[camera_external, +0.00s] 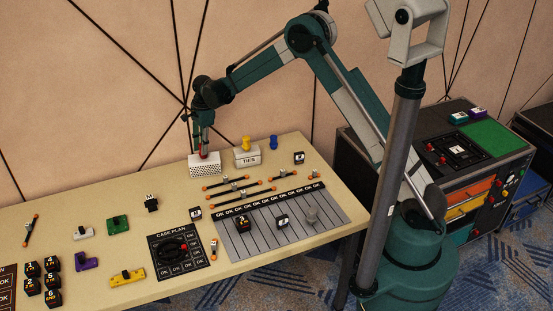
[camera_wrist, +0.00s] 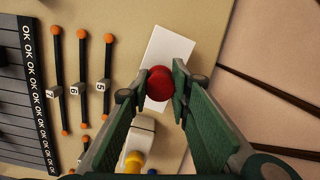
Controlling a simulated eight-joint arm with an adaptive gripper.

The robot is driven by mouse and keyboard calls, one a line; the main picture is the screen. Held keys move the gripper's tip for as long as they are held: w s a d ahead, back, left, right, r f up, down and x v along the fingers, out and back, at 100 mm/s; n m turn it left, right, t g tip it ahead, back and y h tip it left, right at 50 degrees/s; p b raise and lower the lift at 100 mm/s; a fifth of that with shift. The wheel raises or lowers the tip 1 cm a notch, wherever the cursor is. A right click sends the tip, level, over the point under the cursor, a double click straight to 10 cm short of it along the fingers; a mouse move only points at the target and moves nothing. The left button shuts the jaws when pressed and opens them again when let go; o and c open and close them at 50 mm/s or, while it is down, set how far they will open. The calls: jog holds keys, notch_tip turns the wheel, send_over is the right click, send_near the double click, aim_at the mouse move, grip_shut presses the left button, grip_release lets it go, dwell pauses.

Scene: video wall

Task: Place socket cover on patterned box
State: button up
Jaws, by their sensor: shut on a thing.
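The socket cover looks like a small red round piece (camera_wrist: 160,83); it also shows as a red spot in the external view (camera_external: 203,155). My gripper (camera_external: 203,149) points down at the back of the table and is shut on the red piece, between its fingertips (camera_wrist: 154,88) in the wrist view. The patterned box (camera_external: 205,168) is white with dark dots on its front. Its plain white top (camera_wrist: 172,45) lies under the red piece in the wrist view. I cannot tell whether the red piece touches the box top or is slightly above it.
A white box marked TIES (camera_external: 247,160) with a yellow piece (camera_external: 246,144) stands right of the patterned box. A blue piece (camera_external: 273,142) is beyond it. Orange-tipped rods (camera_external: 242,195) and a slotted OK board (camera_external: 280,228) lie in front. The wall is close behind.

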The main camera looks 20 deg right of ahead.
jog(key=shift+f, duration=0.15)
jog(key=o, duration=0.7)
jog(key=r, duration=0.4)
jog(key=d+r, duration=0.1)
jog(key=r, duration=0.7)
jog(key=shift+w+d+r, duration=0.1)
jog(key=shift+d+r, duration=0.05)
jog(key=shift+d, duration=0.05)
dwell(0.8)
